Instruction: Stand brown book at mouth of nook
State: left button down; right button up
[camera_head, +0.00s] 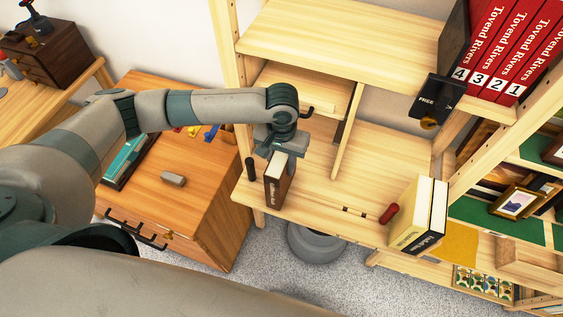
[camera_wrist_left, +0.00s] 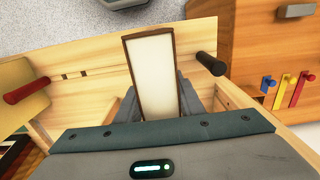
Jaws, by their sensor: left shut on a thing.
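The brown book (camera_head: 281,185) stands about upright at the front left of the middle shelf (camera_head: 330,200). My left gripper (camera_head: 278,155) is shut on its upper part from above. In the left wrist view the book (camera_wrist_left: 151,75) shows its pale page block and thin brown covers between the two fingers (camera_wrist_left: 152,105). The nook (camera_head: 315,140) is the space behind the book, between the shelf unit's left side and an upright divider (camera_head: 348,135); my gripper and wrist hide part of it. I cannot tell whether the book's base touches the board. My right gripper is not in view.
A black peg-like piece (camera_head: 251,169) stands close left of the book. A red cylinder (camera_head: 389,213) and cream books (camera_head: 420,215) are to the right on the shelf. A wooden cabinet (camera_head: 190,200) stands at left. The shelf between book and red cylinder is mostly clear.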

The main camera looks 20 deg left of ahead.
pick_arm(q)
jog(key=c, duration=1.2)
grip_release()
jog(key=shift+r, duration=0.15)
jog(key=shift+r, duration=0.25)
notch_tip(320, 180, up, 10)
jog(key=b, duration=0.3)
jog(key=shift+r+b, duration=0.1)
jog(key=shift+b, duration=0.25)
jog(key=shift+r, duration=0.6)
jog(key=shift+o, duration=0.4)
